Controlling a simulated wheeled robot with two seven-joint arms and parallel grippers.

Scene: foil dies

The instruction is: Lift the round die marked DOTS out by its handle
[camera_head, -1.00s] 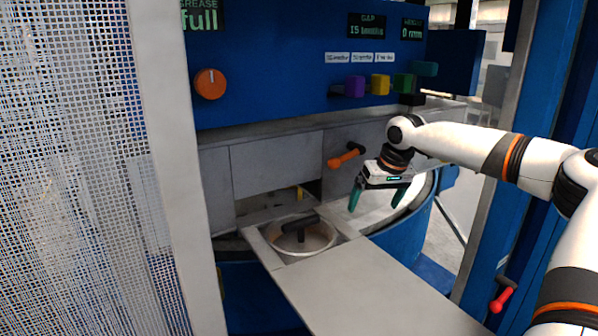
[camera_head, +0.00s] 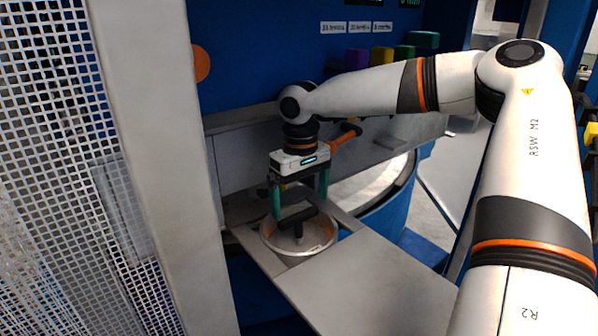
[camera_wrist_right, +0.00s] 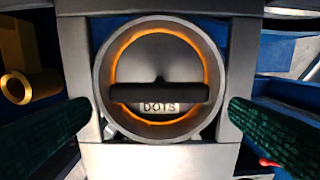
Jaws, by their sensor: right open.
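The round die (camera_head: 270,241) sits in its opening in the grey plate, with a black T-shaped handle (camera_head: 298,219) standing up from its middle. In the right wrist view the die (camera_wrist_right: 160,65) shows a DOTS label (camera_wrist_right: 160,107) just below the black handle bar (camera_wrist_right: 160,93), and an orange glow rings its inside. My right gripper (camera_head: 300,209) is above the die, pointing down. Its green fingers are open, one on each side of the handle bar's ends, and apart from it in the right wrist view (camera_wrist_right: 160,115). My left gripper is not in view.
A flat grey plate (camera_head: 365,275) extends toward the front right. An orange-handled lever (camera_head: 345,137) is close behind my right gripper. A mesh guard and pale post (camera_head: 160,150) stand at the left. A brass fitting (camera_wrist_right: 28,88) shows at the wrist view's left.

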